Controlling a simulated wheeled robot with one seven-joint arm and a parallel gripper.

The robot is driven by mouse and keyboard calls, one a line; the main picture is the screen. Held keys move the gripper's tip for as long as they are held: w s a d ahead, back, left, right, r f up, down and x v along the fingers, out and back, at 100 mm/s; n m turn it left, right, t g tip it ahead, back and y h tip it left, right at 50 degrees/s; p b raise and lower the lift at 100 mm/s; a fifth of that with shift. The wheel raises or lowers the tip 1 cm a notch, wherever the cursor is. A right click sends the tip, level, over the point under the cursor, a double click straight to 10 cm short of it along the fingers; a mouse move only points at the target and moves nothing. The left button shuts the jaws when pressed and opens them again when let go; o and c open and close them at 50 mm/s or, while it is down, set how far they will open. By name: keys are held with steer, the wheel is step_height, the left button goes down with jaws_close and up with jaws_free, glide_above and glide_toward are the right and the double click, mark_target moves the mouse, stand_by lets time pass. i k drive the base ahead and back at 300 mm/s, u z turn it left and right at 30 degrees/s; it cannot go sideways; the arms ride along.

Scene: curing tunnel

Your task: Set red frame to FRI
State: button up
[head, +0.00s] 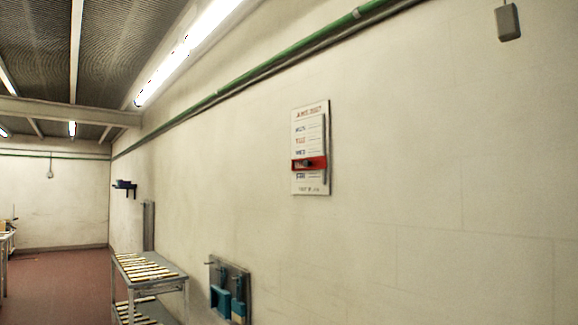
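A white wall board (300,122) hangs on the long right-hand wall, with a heading and a column of day rows. The top rows seem to read MON, TUE and WED; the print is small. A red frame (319,163) lies across the lower part of the board, with a dark knob on it. It covers the row below WED. One more row, seemingly FRI, shows just under the frame. A grey vertical rail runs along the board's right side. My gripper is not in view.
A grey slatted rack (150,268) stands against the wall at lower left. A wall panel with blue holders (229,290) hangs low, below the board. A small dark shelf (124,185) sticks out farther back. The red floor (60,285) left of the rack is clear.

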mark_target(319, 161)
steer(key=u, duration=0.35)
steer(key=i, duration=0.45)
steer(key=u, duration=0.95)
steer(key=i, duration=1)
steer(key=z, duration=0.3)
steer(key=i, duration=0.95)
steer(key=z, duration=0.75)
